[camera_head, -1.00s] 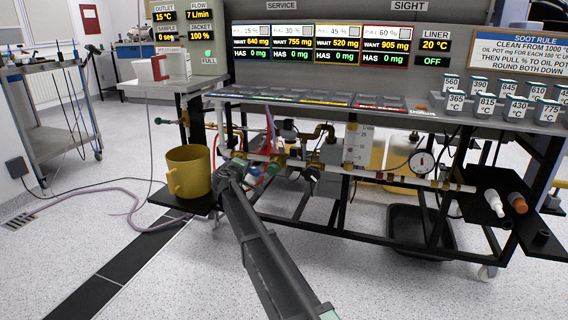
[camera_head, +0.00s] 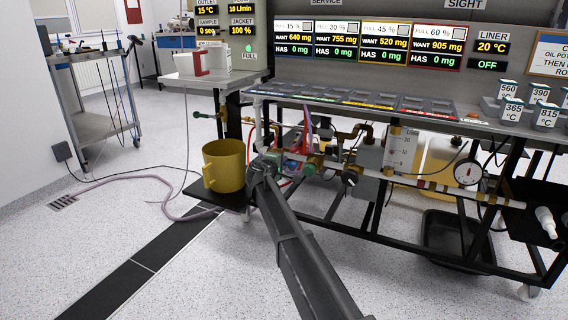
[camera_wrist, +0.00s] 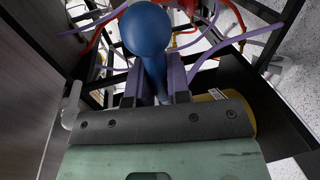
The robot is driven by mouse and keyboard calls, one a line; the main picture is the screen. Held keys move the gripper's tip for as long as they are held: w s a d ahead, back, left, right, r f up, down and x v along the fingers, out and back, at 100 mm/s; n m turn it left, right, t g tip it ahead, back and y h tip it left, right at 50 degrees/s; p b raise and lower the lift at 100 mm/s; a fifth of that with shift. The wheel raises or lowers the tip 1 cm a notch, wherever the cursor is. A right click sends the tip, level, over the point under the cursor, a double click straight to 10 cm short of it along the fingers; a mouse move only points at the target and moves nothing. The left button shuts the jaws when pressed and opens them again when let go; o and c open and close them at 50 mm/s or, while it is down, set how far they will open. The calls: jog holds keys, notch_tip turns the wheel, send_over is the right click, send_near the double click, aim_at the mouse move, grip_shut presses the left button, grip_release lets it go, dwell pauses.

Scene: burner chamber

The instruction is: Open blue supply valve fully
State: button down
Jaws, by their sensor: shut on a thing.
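In the wrist view the blue valve handle (camera_wrist: 147,32), with a rounded head and a narrower stem, stands between the two purple-grey fingers of my gripper (camera_wrist: 155,88). The fingers are shut on its stem. In the head view my gripper (camera_head: 262,166) is low at the left end of the rig, beside the pipework, and my own wrist hides the handle and fingertips. The flow display (camera_head: 242,8) at the top left appears to read 10 L/min.
A yellow mug-like vessel (camera_head: 225,164) stands on a low black shelf just left of my gripper. Pipes, hoses and a white flow meter (camera_head: 401,149) crowd the right. A black tray (camera_head: 458,240) lies under the rig. The floor at left is open.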

jog(key=c, duration=1.1)
grip_release()
jog(key=p+v, duration=0.2)
jog(key=v, duration=0.8)
jog(key=shift+s+r, duration=0.15)
jog(key=shift+s, duration=0.25)
jog(key=shift+a, duration=0.1)
